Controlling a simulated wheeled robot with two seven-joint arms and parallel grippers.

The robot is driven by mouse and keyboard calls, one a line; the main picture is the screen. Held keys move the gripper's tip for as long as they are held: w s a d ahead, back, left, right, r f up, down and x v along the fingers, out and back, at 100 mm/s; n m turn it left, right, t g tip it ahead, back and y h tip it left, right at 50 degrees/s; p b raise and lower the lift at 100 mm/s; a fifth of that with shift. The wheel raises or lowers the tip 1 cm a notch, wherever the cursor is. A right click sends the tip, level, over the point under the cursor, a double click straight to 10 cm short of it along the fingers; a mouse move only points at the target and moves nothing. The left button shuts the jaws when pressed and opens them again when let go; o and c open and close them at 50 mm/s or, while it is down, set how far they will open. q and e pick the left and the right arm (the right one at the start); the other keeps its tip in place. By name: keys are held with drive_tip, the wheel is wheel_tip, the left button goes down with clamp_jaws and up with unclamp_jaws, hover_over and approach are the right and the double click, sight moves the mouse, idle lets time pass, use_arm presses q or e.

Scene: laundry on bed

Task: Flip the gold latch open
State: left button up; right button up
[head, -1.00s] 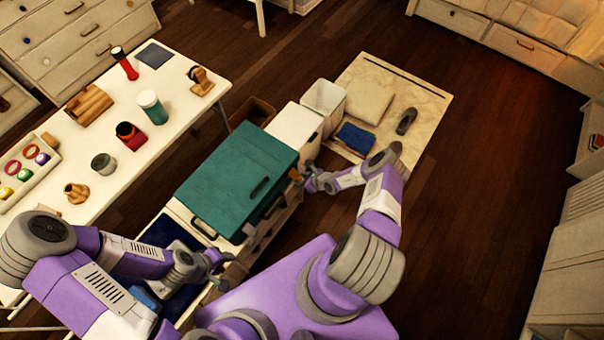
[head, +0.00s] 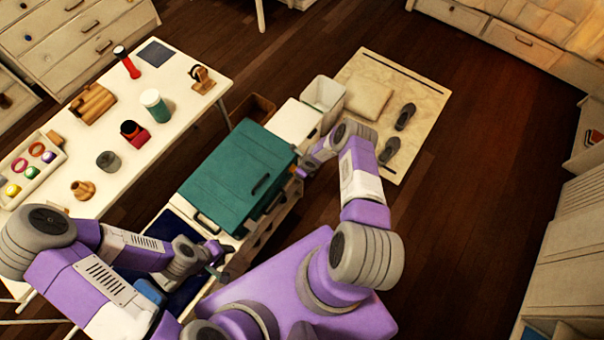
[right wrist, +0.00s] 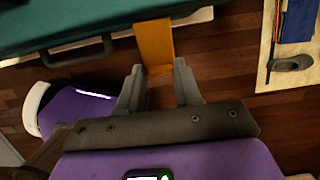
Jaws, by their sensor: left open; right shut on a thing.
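A teal case (head: 232,182) with dark handles sits closed on a low cabinet in the middle of the head view. Its edge also shows at the top of the right wrist view (right wrist: 75,25). The gold latch (right wrist: 154,42) sticks out from the case's edge, a flat orange-gold strip. My right gripper (right wrist: 160,75) is shut on its outer end, which lies between the fingertips. In the head view the right gripper (head: 302,171) is at the case's right corner, small and partly hidden by my arm. My left gripper (head: 222,261) is open and empty in front of the case.
A white table (head: 185,112) with jars, a red flashlight and a tray of coloured rings stands at the left. A white bin (head: 324,95) is behind the case. A mat (head: 428,100) with a cushion and slippers lies at the right. The floor further right is clear.

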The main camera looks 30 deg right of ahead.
drive_tip(key=shift+r+g+h+b, duration=0.25)
drive_tip(key=shift+g+h+b, duration=0.05)
drive_tip(key=shift+g+b, duration=0.45)
drive_tip(key=o, duration=1.1)
drive_tip(key=shift+w, duration=0.1)
drive_tip(key=shift+c, duration=0.2)
drive_tip(key=shift+r, duration=0.1)
wheel_tip(320, 180, up, 7)
drive_tip(key=s+p, duration=0.1)
drive_tip(key=shift+d+r, duration=0.2)
